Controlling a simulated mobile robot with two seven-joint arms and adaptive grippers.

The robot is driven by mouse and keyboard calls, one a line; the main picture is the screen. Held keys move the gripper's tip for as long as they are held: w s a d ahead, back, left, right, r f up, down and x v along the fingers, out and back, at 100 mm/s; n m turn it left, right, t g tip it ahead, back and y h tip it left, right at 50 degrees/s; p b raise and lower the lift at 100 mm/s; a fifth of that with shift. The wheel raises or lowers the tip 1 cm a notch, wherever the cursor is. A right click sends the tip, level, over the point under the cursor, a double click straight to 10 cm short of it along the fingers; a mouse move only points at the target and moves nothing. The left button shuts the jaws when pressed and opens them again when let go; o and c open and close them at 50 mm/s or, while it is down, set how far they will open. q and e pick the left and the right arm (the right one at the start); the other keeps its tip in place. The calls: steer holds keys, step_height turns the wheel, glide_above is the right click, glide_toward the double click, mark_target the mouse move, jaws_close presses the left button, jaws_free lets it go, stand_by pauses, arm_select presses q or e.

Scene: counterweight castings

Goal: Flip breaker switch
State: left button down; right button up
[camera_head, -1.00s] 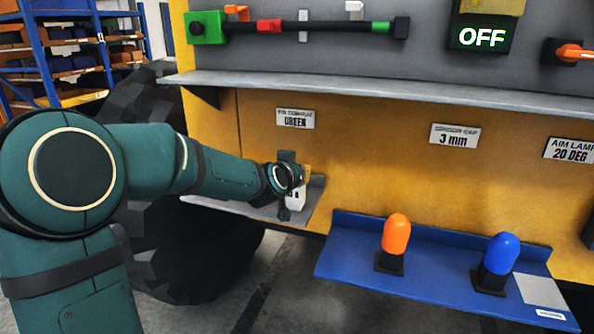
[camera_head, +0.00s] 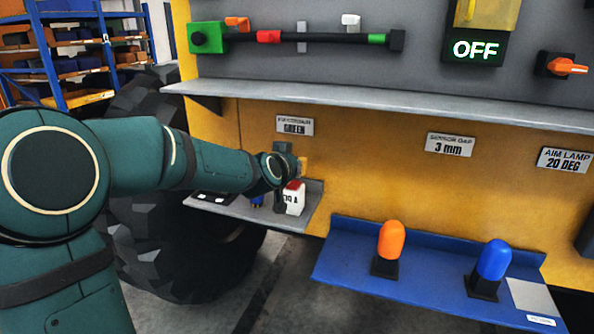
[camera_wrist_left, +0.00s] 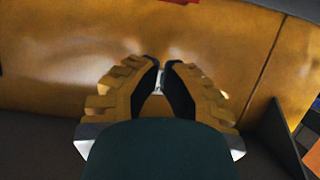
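A lit OFF sign (camera_head: 475,49) on the grey panel sits below a yellow part (camera_head: 487,12) cut by the top edge. I cannot make out a breaker lever there. My left gripper (camera_head: 303,164) is low at the yellow wall, below the grey shelf and far left of the sign. In the left wrist view, its fingers (camera_wrist_left: 161,68) converge almost together, with only a narrow pale gap and no clear object held. A white block (camera_head: 293,202) with a red top and "A" lettering stands on a small grey ledge just below it. My right gripper is not in view.
The long grey shelf (camera_head: 380,105) juts out between my gripper and the panel. An orange rotary handle (camera_head: 567,67) is at the right. A blue ledge (camera_head: 432,266) carries an orange lamp (camera_head: 391,239) and a blue lamp (camera_head: 494,260). A large tyre (camera_head: 170,240) stands behind my arm.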

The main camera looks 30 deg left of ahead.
arm_select(q)
steer(key=p+v, duration=0.1)
steer(key=v, duration=0.8)
steer(key=shift+r, duration=0.2)
steer(key=shift+s, duration=0.1)
